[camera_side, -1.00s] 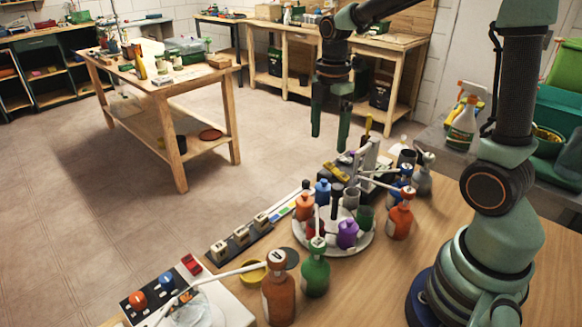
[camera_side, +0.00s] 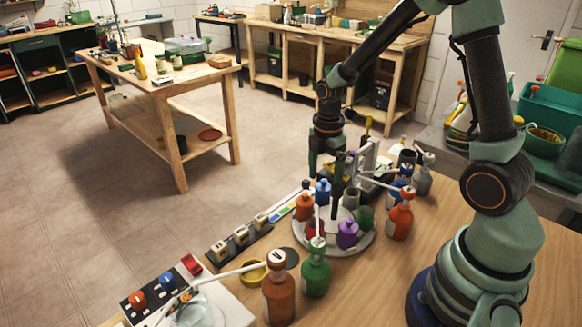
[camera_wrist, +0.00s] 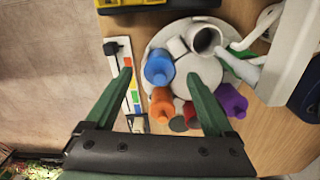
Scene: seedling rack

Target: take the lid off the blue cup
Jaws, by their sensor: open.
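The blue cup (camera_side: 322,191) stands on the round white carousel (camera_side: 353,248), at its far left side. A narrower blue knob tops it; I cannot tell the lid's edge from the cup. The blue cup also shows in the wrist view (camera_wrist: 158,68), between my fingertips as seen from above. My gripper (camera_side: 325,184) is open and points down over the carousel, its fingers on either side of the blue cup in the picture. In the wrist view my gripper (camera_wrist: 160,77) shows both fingers apart with nothing held. I cannot tell whether they touch the cup.
An orange cup (camera_side: 304,208), a purple cup (camera_side: 347,234) and a green cup (camera_side: 365,217) share the carousel. Orange (camera_side: 279,295) and green (camera_side: 315,272) bottles stand in front. A grey device (camera_side: 365,160) is behind. A strip with coloured labels (camera_wrist: 127,80) lies left of the carousel.

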